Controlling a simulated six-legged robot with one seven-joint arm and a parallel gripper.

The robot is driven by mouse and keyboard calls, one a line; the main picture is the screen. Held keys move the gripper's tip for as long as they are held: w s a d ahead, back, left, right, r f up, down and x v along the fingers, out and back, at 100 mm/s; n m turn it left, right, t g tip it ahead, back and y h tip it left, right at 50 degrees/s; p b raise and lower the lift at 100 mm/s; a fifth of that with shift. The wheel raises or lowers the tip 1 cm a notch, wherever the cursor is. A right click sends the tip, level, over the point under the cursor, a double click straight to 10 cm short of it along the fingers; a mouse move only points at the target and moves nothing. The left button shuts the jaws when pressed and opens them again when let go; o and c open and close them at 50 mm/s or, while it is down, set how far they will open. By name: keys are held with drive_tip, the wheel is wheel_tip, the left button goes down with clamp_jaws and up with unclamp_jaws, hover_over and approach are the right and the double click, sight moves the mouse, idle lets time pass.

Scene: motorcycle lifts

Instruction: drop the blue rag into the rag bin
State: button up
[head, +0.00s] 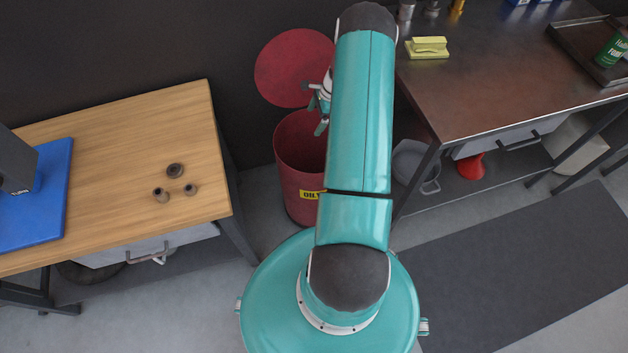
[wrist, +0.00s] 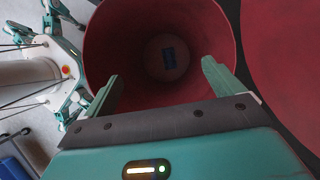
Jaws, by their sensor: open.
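The red rag bin (head: 290,165) stands on the floor between two benches, with a yellow label on its front. Its round red lid (head: 290,70) is tipped open behind it. My gripper (head: 321,112) is above the bin's mouth, partly hidden by my arm. In the wrist view my gripper (wrist: 160,75) has its two fingers apart with nothing between them, over the bin's opening. Deep inside the bin (wrist: 215,30), a small dark blue patch, apparently the blue rag (wrist: 169,57), lies on the bottom, apart from my fingers.
A wooden bench (head: 110,150) at left holds a blue mat (head: 40,215) and small round parts (head: 175,170). A metal bench (head: 490,80) at right holds a yellow object (head: 428,47) and a tray. A dark floor mat (head: 520,270) lies at lower right.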

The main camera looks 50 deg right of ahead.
drive_tip(key=v, duration=1.1)
drive_tip(key=shift+a+r, duration=0.1)
